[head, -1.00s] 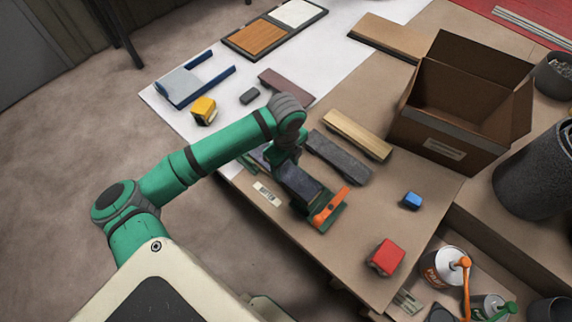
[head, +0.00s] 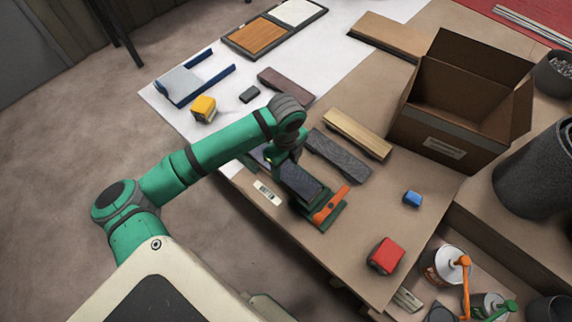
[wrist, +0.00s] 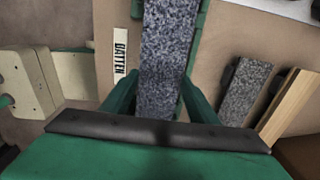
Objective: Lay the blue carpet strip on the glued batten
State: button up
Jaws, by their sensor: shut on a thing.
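The blue carpet strip (wrist: 168,60), speckled blue-grey, runs lengthwise between the fingers of my gripper (wrist: 150,98) in the wrist view. My gripper (head: 278,164) is shut on it, over the green clamping jig (head: 331,216) at the table's near-left edge. In the head view the strip (head: 299,181) lies along the jig, ending near its orange lever (head: 331,204). The strip hides the batten and its glue, so I cannot tell whether the two touch. A "BATTEN" label (head: 267,193) lies beside the jig, also in the wrist view (wrist: 120,52).
A grey carpeted piece (head: 338,156) and a pale wooden batten (head: 357,134) lie right of my gripper. An open cardboard box (head: 440,150) stands beyond them.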

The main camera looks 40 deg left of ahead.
jog(key=shift+f, duration=0.3)
dwell(0.5)
jog(key=o, duration=1.1)
jog(key=shift+o, duration=0.2)
jog(key=shift+r, duration=3.55)
jog(key=shift+a, duration=0.1)
